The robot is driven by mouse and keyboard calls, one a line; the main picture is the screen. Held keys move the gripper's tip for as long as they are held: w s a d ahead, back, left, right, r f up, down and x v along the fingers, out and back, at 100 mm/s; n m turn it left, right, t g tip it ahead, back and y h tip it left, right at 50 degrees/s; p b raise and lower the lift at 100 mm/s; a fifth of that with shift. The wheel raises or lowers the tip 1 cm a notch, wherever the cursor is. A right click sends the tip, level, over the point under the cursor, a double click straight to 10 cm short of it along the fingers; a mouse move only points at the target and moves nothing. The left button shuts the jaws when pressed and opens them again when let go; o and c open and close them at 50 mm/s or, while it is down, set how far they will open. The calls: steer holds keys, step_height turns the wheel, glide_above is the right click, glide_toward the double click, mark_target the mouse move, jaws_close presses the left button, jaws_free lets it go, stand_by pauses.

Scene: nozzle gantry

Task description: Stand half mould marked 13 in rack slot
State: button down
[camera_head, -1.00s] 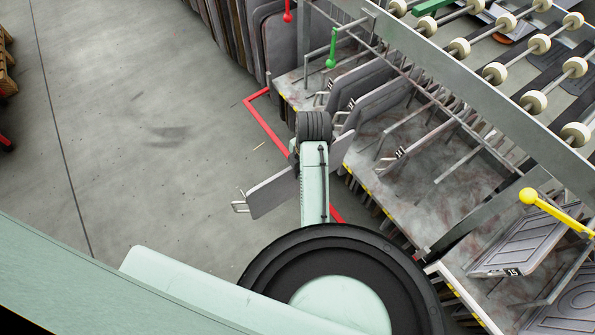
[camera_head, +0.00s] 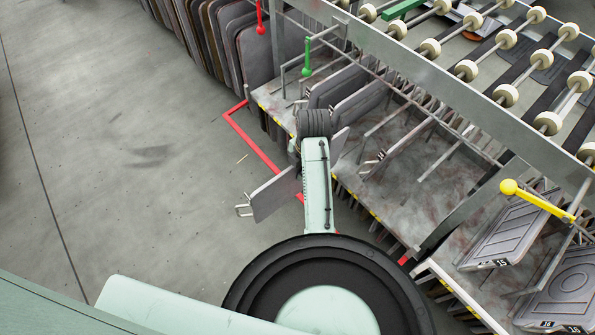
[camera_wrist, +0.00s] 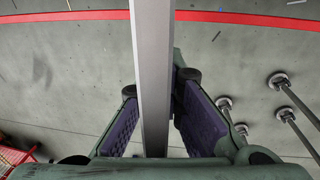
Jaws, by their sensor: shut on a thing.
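My gripper (camera_wrist: 159,85) is shut on a flat grey half mould (camera_wrist: 153,60), seen edge-on between the two purple-padded fingers in the wrist view. In the head view, the held half mould (camera_head: 275,196) stands on edge under my arm, with a wire handle at its left end. My arm hides its middle and my gripper there. No number is readable on it. The rack (camera_head: 395,215) is to the right of my arm, with thin divider bars marking its slots. The held plate is in front of the rack's yellow-marked edge; its right end reaches close to that edge.
Grey plates (camera_head: 357,100) stand in slots behind my arm. Bare slots (camera_head: 440,180) lie to the right. Red floor tape (camera_head: 255,145) runs along the rack. Open floor is on the left.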

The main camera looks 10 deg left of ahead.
steer(key=shift+w+d, duration=1.1)
steer(key=shift+w, duration=0.4)
steer(key=shift+w+d, duration=1.05)
steer(key=shift+w, duration=0.5)
steer(key=shift+w+d, duration=1.1)
steer(key=shift+w, duration=0.4)
steer(key=w+d+f+b, duration=0.1)
steer(key=w+d+b, duration=0.4)
steer(key=w, duration=0.2)
steer(key=shift+d+f+b, duration=0.15)
steer(key=shift+f+b, duration=0.2)
steer(key=shift+b, duration=0.05)
steer(key=shift+w, duration=0.1)
steer(key=c, duration=1.6)
jaws_free()
steer(key=shift+f, duration=0.1)
steer(key=shift+c, duration=0.2)
steer(key=shift+f, duration=0.15)
